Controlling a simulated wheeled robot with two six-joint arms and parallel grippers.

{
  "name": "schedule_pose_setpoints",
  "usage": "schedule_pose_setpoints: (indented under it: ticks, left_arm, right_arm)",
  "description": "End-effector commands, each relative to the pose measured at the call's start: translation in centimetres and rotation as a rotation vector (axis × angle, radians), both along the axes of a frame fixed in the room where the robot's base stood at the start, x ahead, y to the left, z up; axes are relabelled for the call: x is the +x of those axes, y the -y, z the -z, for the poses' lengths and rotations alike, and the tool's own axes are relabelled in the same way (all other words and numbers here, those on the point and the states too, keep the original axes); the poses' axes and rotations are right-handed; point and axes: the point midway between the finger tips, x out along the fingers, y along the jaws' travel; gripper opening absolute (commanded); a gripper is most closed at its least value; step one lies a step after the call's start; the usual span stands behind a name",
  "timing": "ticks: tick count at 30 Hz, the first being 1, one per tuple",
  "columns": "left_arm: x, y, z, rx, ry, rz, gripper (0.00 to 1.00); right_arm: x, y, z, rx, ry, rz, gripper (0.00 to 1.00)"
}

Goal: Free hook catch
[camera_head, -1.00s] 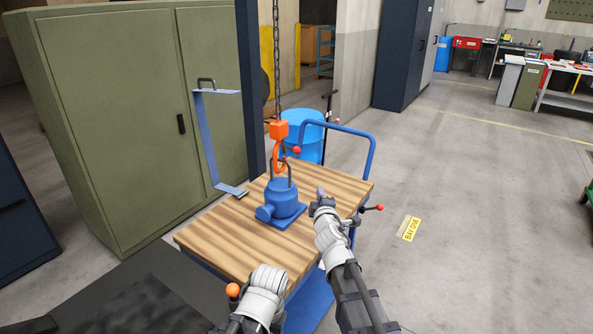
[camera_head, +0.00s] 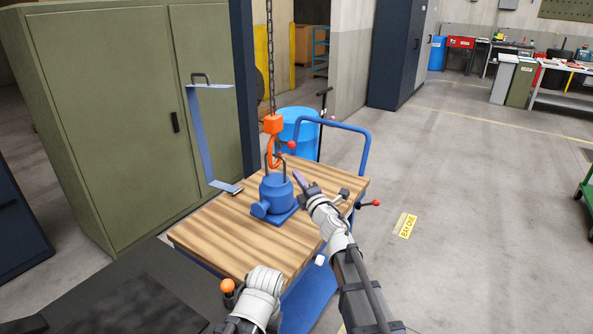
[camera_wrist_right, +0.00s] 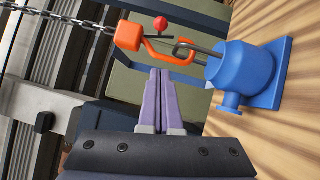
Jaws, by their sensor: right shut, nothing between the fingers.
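A blue lifting body (camera_head: 276,192) with a metal bail stands on the wooden cart top (camera_head: 215,240). An orange hook (camera_head: 274,156) on a chain passes through the bail, under an orange block (camera_head: 273,124). A red ball (camera_head: 291,145) sits beside the hook; it also shows in the right wrist view (camera_wrist_right: 161,24). My right gripper (camera_head: 298,178) is shut and empty, just right of the blue body. In the right wrist view its purple fingers (camera_wrist_right: 158,75) lie together, apart from the hook (camera_wrist_right: 168,55). Of my left arm only a white part shows; its fingers are not visible.
A blue strip bracket (camera_head: 203,135) stands at the cart's left side before a green cabinet (camera_head: 110,110). The cart has a blue handle (camera_head: 368,150) at the right. A blue barrel (camera_head: 300,128) is behind. Open floor lies to the right.

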Motion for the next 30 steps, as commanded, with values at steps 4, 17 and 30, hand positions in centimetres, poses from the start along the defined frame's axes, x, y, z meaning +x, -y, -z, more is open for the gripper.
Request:
schedule_pose_setpoints:
  ticks: [4, 17, 30]
  left_arm:
    - [0.0, 0.0, -0.3, 0.000, 0.000, 0.000, 0.00]
    - [0.0, 0.0, -1.3, 0.000, 0.000, 0.000, 0.00]
    - [0.0, 0.0, -1.8, 0.000, 0.000, 0.000, 0.00]
  right_arm:
    - [1.9, -0.7, -0.3, 0.001, 0.000, 0.000, 0.00]
    - [9.8, -3.1, -1.3, 0.000, 0.000, 0.002, 0.00]
    - [12.2, -1.5, -1.8, 0.001, 0.000, 0.000, 0.00]
